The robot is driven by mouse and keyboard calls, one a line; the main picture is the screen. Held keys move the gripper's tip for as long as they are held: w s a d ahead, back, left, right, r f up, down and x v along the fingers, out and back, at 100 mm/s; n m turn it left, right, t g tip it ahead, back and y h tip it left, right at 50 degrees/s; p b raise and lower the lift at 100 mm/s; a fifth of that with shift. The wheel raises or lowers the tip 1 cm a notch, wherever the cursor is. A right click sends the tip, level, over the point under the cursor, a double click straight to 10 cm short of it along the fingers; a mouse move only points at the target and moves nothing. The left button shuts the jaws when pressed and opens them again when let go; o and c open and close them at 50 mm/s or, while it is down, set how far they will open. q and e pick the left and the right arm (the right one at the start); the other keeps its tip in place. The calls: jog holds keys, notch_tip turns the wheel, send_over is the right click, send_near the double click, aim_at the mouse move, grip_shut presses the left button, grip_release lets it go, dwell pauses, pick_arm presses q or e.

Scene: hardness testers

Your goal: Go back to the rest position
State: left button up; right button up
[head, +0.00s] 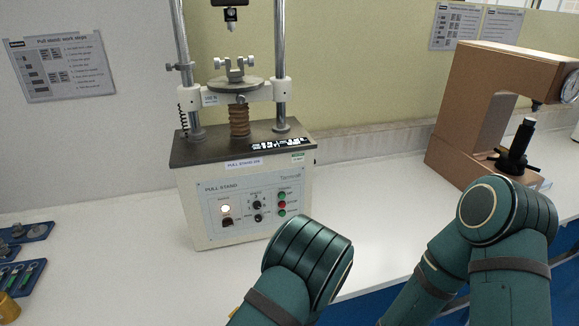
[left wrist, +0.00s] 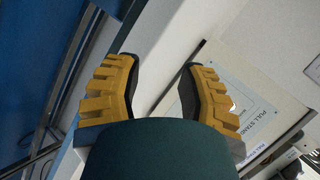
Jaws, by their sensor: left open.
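My left gripper (left wrist: 160,72) shows in the left wrist view with its two yellow ridged fingers spread apart. It is open, and nothing shows held between the fingers. The pale table edge runs behind the gap, and the pull stand's panel (left wrist: 240,90) is to the right of the fingers. In the head view, my green arm links cover the lower middle and lower right. Neither gripper can be made out clearly there, and my right gripper is out of view.
The pull stand (head: 250,205) stands on the white table (head: 120,250), just behind my arm. A brown hardness tester (head: 480,95) stands at the right, behind my other arm link. Blue trays (head: 25,232) with small parts lie at the left. Table between trays and pull stand is clear.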

pick_arm(q)
jog(key=s+f+n+g+h, duration=0.5)
jog(key=s+h, duration=0.1)
jog(key=s+d+r+n+g+h, duration=0.2)
jog(key=s+r+n+h, duration=0.1)
jog(key=s+n+h, duration=0.1)
jog(key=shift+s+r+h, duration=0.35)
jog(key=shift+s+h, duration=0.15)
jog(key=shift+s, duration=0.55)
